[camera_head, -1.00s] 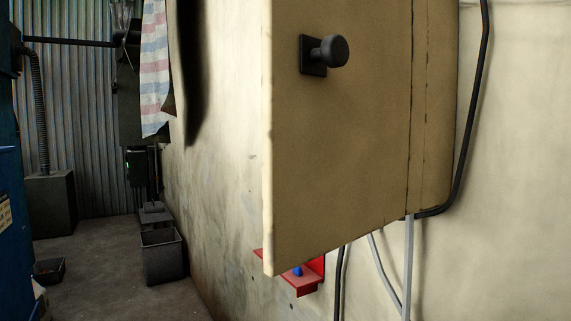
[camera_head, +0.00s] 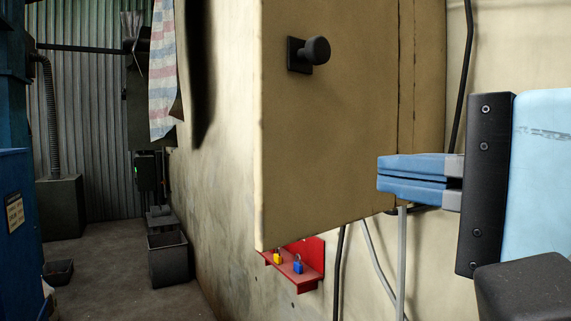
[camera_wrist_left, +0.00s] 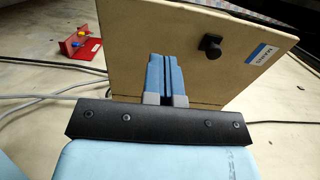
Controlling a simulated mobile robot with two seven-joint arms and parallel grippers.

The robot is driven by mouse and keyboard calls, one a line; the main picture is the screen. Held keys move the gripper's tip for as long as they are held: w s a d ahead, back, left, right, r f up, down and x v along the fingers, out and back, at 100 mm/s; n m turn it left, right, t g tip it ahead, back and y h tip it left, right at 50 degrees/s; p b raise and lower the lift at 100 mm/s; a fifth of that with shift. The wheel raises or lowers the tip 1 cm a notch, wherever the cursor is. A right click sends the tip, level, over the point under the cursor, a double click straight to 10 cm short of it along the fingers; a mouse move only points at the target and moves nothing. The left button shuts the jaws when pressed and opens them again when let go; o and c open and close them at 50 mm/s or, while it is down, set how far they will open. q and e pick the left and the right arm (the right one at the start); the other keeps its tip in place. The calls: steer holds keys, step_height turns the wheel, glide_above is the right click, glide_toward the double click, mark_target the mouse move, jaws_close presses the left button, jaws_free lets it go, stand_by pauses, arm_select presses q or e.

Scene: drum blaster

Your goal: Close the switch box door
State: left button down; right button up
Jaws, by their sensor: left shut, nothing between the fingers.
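The tan switch box door (camera_head: 330,130) fills the middle of the head view, with a black round knob (camera_head: 316,50) on the face toward me. It stands out from the wall, its free edge at the left. The box body (camera_head: 428,60) shows as a strip to its right. My left gripper (camera_head: 380,174) comes in from the right edge, blue fingers shut and empty, in front of the door's lower right part. In the left wrist view the fingers (camera_wrist_left: 165,58) overlap the door face (camera_wrist_left: 222,75); I cannot tell whether they touch. My right gripper is not in view.
A red wall bracket (camera_head: 313,262) with a yellow and a blue padlock sits below the door. Black and grey cables (camera_head: 402,260) run down the wall. A grey bin (camera_head: 168,258) stands on the floor at left, and a blue cabinet (camera_head: 15,240) at the left edge.

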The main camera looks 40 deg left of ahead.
mark_target(266, 159)
arm_select(q)
steer(key=b+x, duration=0.6)
steer(key=x, duration=0.6)
steer(key=shift+w+a, duration=0.1)
steer(key=shift+a, duration=0.3)
steer(key=shift+w+a, duration=0.15)
steer(key=shift+a, duration=0.45)
steer(key=shift+a+f, duration=0.1)
steer(key=shift+a, duration=0.05)
